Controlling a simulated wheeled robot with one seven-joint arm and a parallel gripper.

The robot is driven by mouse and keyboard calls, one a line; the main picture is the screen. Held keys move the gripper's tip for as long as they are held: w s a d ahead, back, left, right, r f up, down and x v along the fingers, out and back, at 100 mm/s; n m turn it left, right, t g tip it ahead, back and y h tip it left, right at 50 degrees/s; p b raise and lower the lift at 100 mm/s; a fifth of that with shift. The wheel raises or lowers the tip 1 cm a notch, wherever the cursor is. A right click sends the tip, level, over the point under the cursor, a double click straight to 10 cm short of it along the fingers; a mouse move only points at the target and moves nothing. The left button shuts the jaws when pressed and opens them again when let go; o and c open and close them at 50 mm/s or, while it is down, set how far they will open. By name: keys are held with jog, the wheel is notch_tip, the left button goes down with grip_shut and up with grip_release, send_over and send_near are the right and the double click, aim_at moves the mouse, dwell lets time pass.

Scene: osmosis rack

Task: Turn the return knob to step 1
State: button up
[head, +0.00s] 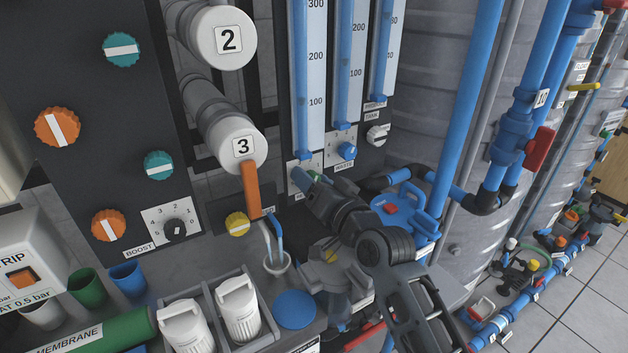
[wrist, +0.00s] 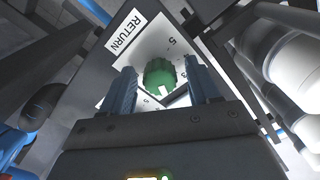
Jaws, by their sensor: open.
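The return knob (wrist: 159,74) is a green ribbed knob with a white pointer mark. It sits on a white dial plate beside a label reading RETURN (wrist: 125,33). In the wrist view my gripper (wrist: 163,84) is open, with one finger on each side of the knob. I cannot tell whether the fingers touch it. In the head view my gripper (head: 306,179) is at the panel below the flow tubes, and only a sliver of green shows by its fingertips. The step numbers are partly hidden and hard to read.
A blue knob (head: 347,150) sits just up and right of my gripper, with a white knob (head: 376,135) beyond it. An orange lever (head: 251,190) and a yellow knob (head: 237,223) lie to the left. A blue-lidded vessel (head: 400,208) stands to the right.

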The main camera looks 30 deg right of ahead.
jog(key=shift+c, duration=0.4)
jog(key=c, duration=1)
jog(key=shift+o, duration=0.2)
jog(key=shift+m, duration=0.3)
jog(key=m+p, duration=0.3)
jog(key=shift+r, duration=0.15)
jog(key=m+p, duration=0.2)
jog(key=m, duration=0.3)
jog(key=shift+d+p, duration=0.1)
jog(key=shift+p, duration=0.2)
jog(key=shift+f+m, duration=0.25)
jog(key=shift+m, duration=0.05)
jog(key=o, duration=1)
